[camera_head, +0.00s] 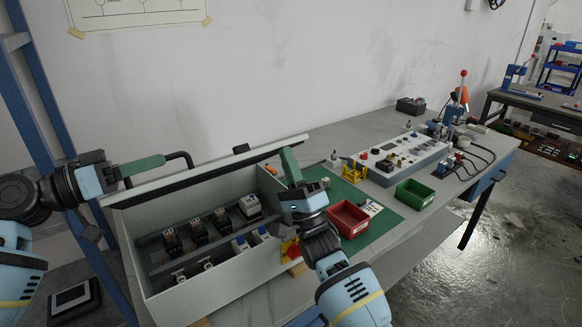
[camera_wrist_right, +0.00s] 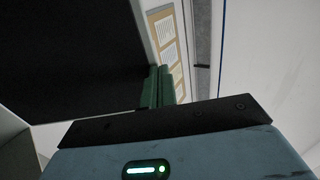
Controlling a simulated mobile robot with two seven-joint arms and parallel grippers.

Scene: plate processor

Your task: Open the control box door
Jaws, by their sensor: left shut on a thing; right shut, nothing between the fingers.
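The grey control box (camera_head: 225,289) stands at the left end of the table, its interior with switches and terminals exposed. Its door (camera_head: 225,165) is raised along the box's far side and shows almost edge-on. A bent black handle (camera_head: 187,155) sticks up behind the door's edge. My left gripper (camera_head: 161,160) is shut on this handle at its left end. My right gripper (camera_head: 287,152) is shut and empty, its green fingers upright by the door's right end. In the right wrist view, the closed fingers (camera_wrist_right: 159,88) are beside a dark panel (camera_wrist_right: 70,50); contact is unclear.
A blue post (camera_head: 45,90) is at the left, close to my left arm.

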